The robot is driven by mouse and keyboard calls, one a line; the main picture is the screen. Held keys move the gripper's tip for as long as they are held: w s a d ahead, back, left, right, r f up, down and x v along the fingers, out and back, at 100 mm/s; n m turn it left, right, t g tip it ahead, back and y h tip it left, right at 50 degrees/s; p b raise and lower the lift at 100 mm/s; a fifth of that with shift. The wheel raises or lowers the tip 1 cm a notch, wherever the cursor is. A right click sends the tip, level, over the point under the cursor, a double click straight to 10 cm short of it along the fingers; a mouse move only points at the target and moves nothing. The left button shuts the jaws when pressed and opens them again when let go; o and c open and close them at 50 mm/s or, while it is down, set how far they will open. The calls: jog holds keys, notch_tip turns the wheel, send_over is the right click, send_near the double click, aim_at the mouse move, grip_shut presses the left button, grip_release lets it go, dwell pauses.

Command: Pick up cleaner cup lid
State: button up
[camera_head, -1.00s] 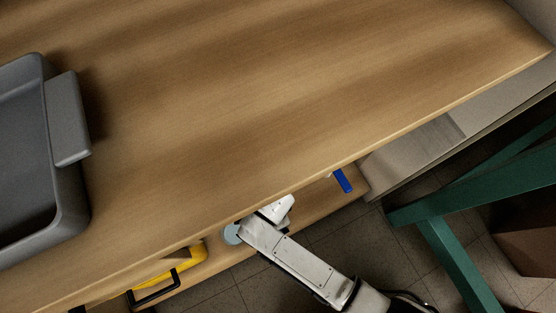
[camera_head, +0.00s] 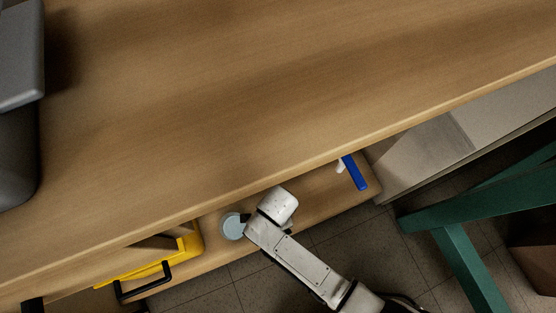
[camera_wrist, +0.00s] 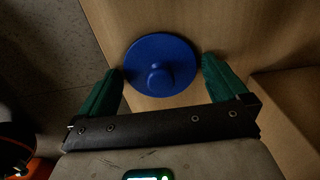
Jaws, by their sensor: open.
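The cleaner cup lid (camera_wrist: 150,52) is a round blue disc with a raised knob in its middle. In the wrist view it lies on a wooden surface (camera_wrist: 225,25). My gripper (camera_wrist: 161,64) is open, with one green finger to each side of the lid's near part. The knob lies between the finger lines. I cannot tell the height of the fingertips above the wood or whether they touch the lid. In the head view my arm reaches to the lower shelf (camera_head: 305,195), and the lid and gripper cannot be made out.
The wide tabletop (camera_head: 290,95) overhangs the shelf. A yellow item with a black handle (camera_head: 147,284) sits left on the shelf, and a blue bar (camera_head: 354,172) right. A grey bin (camera_head: 15,150) stands on the table. A green frame (camera_head: 465,265) stands at right. A wooden block (camera_wrist: 285,105) rises right of my gripper.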

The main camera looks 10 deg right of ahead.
jog(key=shift+c, duration=0.3)
jog(key=c, duration=0.8)
jog(key=shift+o, duration=0.2)
jog(key=shift+r, duration=0.15)
